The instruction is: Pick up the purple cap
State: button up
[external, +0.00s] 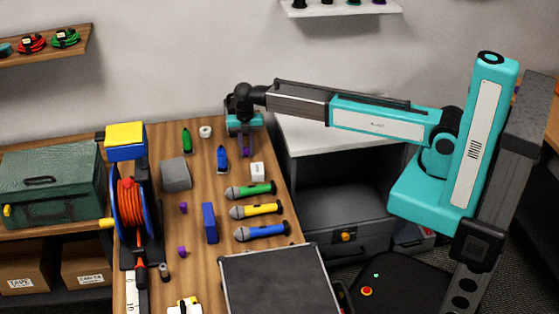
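Two small purple pieces lie on the wooden table; one purple piece (183,208) is left of the blue block, and another purple piece (181,251) is nearer the front. Either could be the purple cap; they are too small to tell apart. My gripper (245,153) points down over the far right part of the table, well away from both. Its teal body shows, with dark purplish parts below it. Whether these are only fingers or include a held thing is unclear, as is its opening.
An orange cable reel (131,208) is at left; a dark-topped case (266,279) is in front.

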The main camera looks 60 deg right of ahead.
aim_at(246, 148)
jog(key=shift+r, duration=0.2)
grip_shut()
jog(key=shift+r+b, duration=0.9)
jog(key=shift+r, duration=0.6)
jog(key=s+d+r+b, duration=0.1)
jog(key=s+d+b, duration=0.1)
jog(key=s, duration=1.3)
jog(key=shift+s+r+b, duration=0.25)
jog(key=shift+s+b, duration=0.15)
jog(key=shift+b, duration=0.5)
jog(key=shift+d, duration=0.1)
jog(key=shift+w, duration=0.1)
jog(key=w+a+r+n+p, duration=0.1)
jog(key=w+a+r+p, duration=0.1)
jog(key=w+a+r, duration=0.3)
jog(key=a+r, duration=0.2)
jog(key=a, duration=0.2)
jog(key=shift+w+a, duration=0.2)
jog(key=shift+w, duration=0.15)
jog(key=shift+f, duration=0.15)
